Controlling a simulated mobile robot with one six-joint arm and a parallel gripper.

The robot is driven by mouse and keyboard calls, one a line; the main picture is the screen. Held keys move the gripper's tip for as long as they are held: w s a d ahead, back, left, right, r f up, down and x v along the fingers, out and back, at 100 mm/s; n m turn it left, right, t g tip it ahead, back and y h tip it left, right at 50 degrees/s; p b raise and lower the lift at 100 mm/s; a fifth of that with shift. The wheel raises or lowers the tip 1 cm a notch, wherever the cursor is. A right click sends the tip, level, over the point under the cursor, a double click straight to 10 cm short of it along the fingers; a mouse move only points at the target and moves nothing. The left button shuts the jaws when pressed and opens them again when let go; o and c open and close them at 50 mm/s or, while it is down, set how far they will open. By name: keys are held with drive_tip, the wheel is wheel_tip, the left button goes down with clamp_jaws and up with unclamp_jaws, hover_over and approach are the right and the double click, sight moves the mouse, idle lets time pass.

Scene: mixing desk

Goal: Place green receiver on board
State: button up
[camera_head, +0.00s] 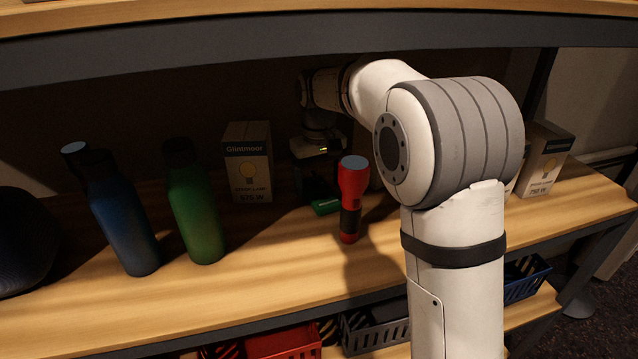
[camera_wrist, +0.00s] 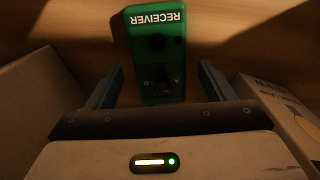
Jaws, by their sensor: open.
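The green receiver (camera_head: 326,206) lies on the wooden shelf, partly hidden behind the red flashlight in the head view. In the wrist view the receiver (camera_wrist: 157,60) shows its green face with the word RECEIVER upside down. My gripper (camera_wrist: 157,82) is open, with one finger on each side of the receiver's near end and a gap to each. In the head view my gripper (camera_head: 312,180) is dark and in shadow, pointing down at the receiver, and its fingers are hard to make out. I cannot make out a board in either view.
A red flashlight (camera_head: 352,185) stands just right of the receiver. A bulb box (camera_head: 248,165) stands to the left, with green (camera_head: 195,215) and blue (camera_head: 125,220) bottles further left. Another bulb box (camera_head: 545,165) stands at the right. Baskets (camera_head: 285,345) sit below; the front shelf area is clear.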

sight(319, 189)
wheel_tip(319, 189, up, 6)
drive_tip(key=shift+r, duration=0.15)
idle(0.4)
